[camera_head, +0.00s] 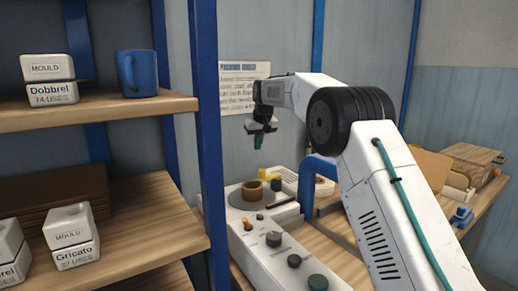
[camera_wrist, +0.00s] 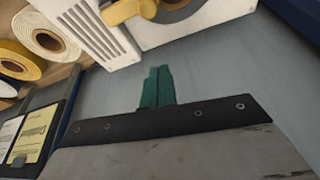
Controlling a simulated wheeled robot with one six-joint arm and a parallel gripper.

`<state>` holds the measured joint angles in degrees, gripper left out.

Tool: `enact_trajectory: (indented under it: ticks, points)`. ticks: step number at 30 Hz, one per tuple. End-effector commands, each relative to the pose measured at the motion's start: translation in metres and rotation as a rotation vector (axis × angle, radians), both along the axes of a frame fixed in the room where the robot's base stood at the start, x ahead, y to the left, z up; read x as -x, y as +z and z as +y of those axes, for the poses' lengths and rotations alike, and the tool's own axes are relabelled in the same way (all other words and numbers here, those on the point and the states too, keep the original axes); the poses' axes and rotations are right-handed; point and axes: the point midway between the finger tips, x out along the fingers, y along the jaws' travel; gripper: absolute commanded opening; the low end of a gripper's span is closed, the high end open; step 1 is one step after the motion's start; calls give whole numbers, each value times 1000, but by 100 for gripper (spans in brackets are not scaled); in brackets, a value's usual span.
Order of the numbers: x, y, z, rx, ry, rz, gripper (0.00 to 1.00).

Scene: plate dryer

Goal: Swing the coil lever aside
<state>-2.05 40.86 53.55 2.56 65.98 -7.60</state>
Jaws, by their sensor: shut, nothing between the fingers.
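A yellow lever-like piece (camera_head: 268,177) shows at the far end of the white console (camera_head: 262,249), just behind a tan ring or coil (camera_head: 252,190). In the wrist view, a yellow arm (camera_wrist: 121,12) reaches over a round grey part (camera_wrist: 178,8) on a white housing at the top edge. I cannot tell for certain which part is the coil lever. My gripper (camera_head: 259,142) hangs above the console's far end, its teal fingertips (camera_wrist: 157,88) together and empty. It is apart from the yellow arm.
A blue post (camera_head: 209,145) and wooden shelves (camera_head: 95,112) with mould boxes and a blue mug (camera_head: 137,73) stand at the left. Knobs (camera_head: 294,261) line the console. Rolls (camera_wrist: 48,40) lie at upper left in the wrist view. A wooden bench (camera_head: 465,188) is at right.

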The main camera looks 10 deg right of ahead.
Motion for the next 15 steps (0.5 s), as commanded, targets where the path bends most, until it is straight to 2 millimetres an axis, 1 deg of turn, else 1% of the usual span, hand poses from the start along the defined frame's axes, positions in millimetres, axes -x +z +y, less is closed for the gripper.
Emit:
enact_trajectory:
  ticks: [1,9,11,12,13,15]
  points:
    - [-3,-12,1,0,0,5,0]
    - [-21,-63,4,0,0,4,0]
    - [-25,-74,4,0,0,3,0]
    - [-25,-77,4,0,0,3,0]
    - [-20,-73,3,0,0,0,0]
    - [-11,-74,2,0,0,1,0]
